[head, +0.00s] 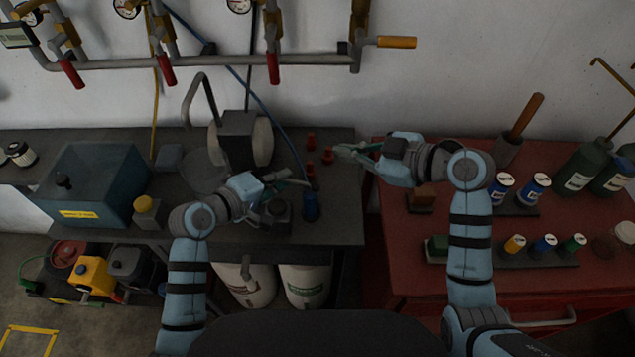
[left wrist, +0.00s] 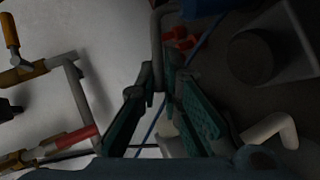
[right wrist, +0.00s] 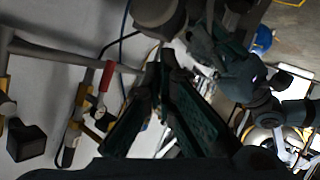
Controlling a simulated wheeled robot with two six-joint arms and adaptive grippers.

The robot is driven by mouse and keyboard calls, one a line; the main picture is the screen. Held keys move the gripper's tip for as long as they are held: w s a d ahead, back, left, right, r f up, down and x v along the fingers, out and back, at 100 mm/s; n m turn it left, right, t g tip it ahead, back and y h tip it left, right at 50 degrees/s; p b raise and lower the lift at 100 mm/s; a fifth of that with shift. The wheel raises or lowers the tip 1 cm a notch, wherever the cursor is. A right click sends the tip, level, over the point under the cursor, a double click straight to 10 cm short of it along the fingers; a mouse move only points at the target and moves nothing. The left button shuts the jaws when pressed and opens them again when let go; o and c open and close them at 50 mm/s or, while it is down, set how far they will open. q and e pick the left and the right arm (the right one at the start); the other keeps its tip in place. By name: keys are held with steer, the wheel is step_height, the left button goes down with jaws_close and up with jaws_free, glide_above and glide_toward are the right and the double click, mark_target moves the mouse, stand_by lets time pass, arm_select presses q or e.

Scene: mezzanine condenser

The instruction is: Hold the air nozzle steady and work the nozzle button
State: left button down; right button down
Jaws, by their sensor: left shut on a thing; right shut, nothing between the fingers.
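My left gripper (head: 302,183) is shut over the bench's right part. A slim grey bent piece (left wrist: 157,45) shows between its fingertips in the left wrist view; it appears to be the air nozzle. In the head view the nozzle is small and dark, and I cannot make out its button. A thin blue hose (head: 288,141) comes down the wall towards this spot. My right gripper (head: 345,151) is shut and empty, up and to the right of the left gripper, apart from it. In the right wrist view its fingertips (right wrist: 165,65) have nothing between them.
Small red pieces (head: 327,157) stand on the bench close to both grippers. A bench grinder (head: 240,138) stands behind the left arm. A red cabinet (head: 395,239) with bottles and cans is at right.

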mark_target(316, 187)
steer(key=shift+w+d, duration=0.1)
steer(key=shift+w, duration=0.3)
steer(key=a+f, duration=0.4)
steer(key=f, duration=0.3)
steer(key=shift+a+f, duration=0.2)
steer(key=shift+f, duration=0.05)
steer(key=shift+s+f, duration=0.1)
stand_by(1.2)
steer(key=shift+a+f, duration=0.2)
steer(key=shift+f, duration=0.05)
steer(key=shift+a+f, duration=0.25)
steer(key=shift+f, duration=0.2)
stand_by(0.8)
steer(key=shift+d+r, duration=0.5)
steer(key=shift+r, duration=0.35)
